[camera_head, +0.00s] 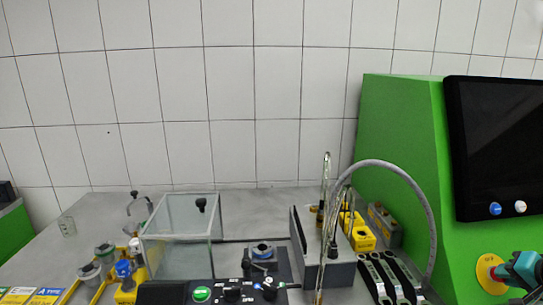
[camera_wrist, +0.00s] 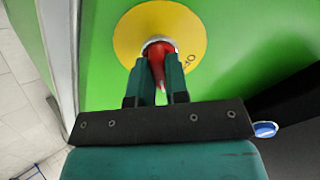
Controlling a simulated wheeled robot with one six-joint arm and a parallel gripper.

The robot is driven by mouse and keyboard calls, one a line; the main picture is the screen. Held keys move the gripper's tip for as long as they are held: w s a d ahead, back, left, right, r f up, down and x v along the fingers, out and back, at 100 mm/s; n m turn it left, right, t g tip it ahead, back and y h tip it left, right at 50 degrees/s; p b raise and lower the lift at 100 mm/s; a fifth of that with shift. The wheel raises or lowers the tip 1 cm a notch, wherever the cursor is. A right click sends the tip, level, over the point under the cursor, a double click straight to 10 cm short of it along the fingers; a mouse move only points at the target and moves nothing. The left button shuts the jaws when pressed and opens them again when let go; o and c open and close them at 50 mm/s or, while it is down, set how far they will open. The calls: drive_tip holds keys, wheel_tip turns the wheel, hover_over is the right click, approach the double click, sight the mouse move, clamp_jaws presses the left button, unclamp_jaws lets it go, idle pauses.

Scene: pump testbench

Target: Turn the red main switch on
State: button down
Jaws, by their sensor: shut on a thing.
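The red main switch (camera_wrist: 158,62) sits in the middle of a round yellow plate (camera_wrist: 128,38) on the green cabinet in the wrist view. My gripper (camera_wrist: 160,68) is shut on the switch, with one teal finger on each side of its red handle. The fingers hide part of the handle. In the head view my gripper (camera_head: 507,271) is at the lower right edge, in front of the yellow plate (camera_head: 485,268). A little of the red switch shows beside the fingers there.
A black screen (camera_head: 497,140) with a blue and a white knob (camera_head: 521,207) is on the green cabinet (camera_head: 405,125) above the switch. A glass tank (camera_head: 180,250), a grey hose (camera_head: 425,200) and several fittings stand on the grey bench to the left.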

drive_tip(key=shift+m+p, duration=0.65)
drive_tip(key=shift+m, duration=0.45)
drive_tip(key=shift+f+m, duration=0.1)
drive_tip(key=shift+m, duration=0.6)
drive_tip(key=shift+p, duration=0.3)
drive_tip(key=shift+m+p, duration=0.45)
drive_tip(key=shift+m, duration=0.25)
drive_tip(key=shift+m+p, duration=0.4)
drive_tip(key=shift+m, duration=0.6)
drive_tip(key=shift+c, duration=2.2)
unclamp_jaws()
